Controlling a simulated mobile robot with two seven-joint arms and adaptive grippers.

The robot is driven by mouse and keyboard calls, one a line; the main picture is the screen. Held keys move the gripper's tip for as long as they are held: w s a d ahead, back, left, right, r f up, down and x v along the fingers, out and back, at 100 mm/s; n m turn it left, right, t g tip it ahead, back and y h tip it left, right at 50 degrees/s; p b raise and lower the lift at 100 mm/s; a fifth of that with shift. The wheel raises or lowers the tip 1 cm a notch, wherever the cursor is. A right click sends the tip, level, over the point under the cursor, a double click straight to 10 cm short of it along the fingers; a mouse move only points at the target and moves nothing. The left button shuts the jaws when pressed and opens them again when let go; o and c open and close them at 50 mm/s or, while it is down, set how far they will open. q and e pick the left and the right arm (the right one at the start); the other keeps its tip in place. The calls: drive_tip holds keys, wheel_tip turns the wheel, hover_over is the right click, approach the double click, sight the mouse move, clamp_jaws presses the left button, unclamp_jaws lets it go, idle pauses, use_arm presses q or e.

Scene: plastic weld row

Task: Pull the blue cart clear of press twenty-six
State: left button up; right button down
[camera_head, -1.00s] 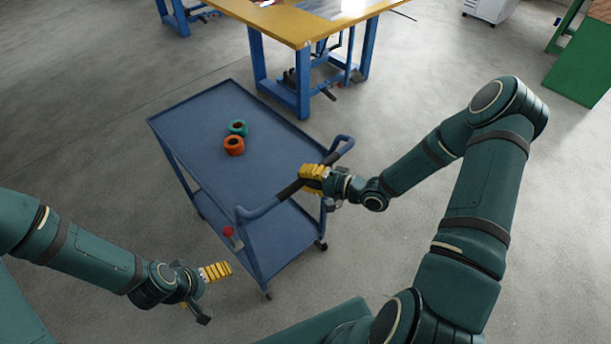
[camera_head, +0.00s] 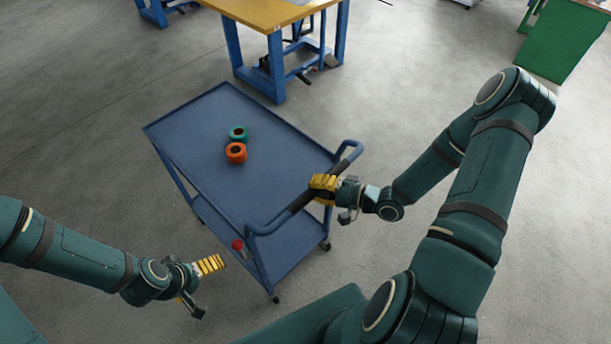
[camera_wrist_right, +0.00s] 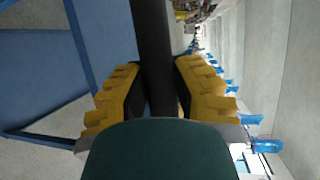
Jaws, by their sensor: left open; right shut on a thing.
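The blue cart (camera_head: 190,128) stands on the floor in the middle of the head view, with two shelves and a push handle on its near right side. My right gripper (camera_head: 322,187) is shut on the dark grip of the handle. The right wrist view shows the grip (camera_wrist_right: 154,60) between its yellow fingers (camera_wrist_right: 150,92). My left gripper (camera_head: 205,277) is open and empty, left of the cart's near corner and apart from it. No press can be made out.
A teal ring (camera_head: 239,132) and an orange ring (camera_head: 236,153) lie on the cart's top shelf. A yellow-topped workbench (camera_head: 268,16) with blue legs stands beyond the cart. A green cabinet (camera_head: 560,40) is at the back right. The floor around the cart is clear.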

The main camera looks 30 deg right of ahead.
drive_tip(key=shift+s+d, duration=0.25)
drive_tip(key=shift+s, duration=0.45)
drive_tip(key=shift+s+d, duration=0.2)
drive_tip(key=shift+s, duration=0.45)
drive_tip(key=shift+s+d, duration=0.25)
drive_tip(key=shift+s, duration=0.45)
drive_tip(key=c, duration=0.8)
unclamp_jaws()
drive_tip(key=shift+o, duration=0.2)
drive_tip(key=shift+d, duration=0.1)
drive_tip(key=v, duration=1.2)
drive_tip(key=shift+r, duration=0.1)
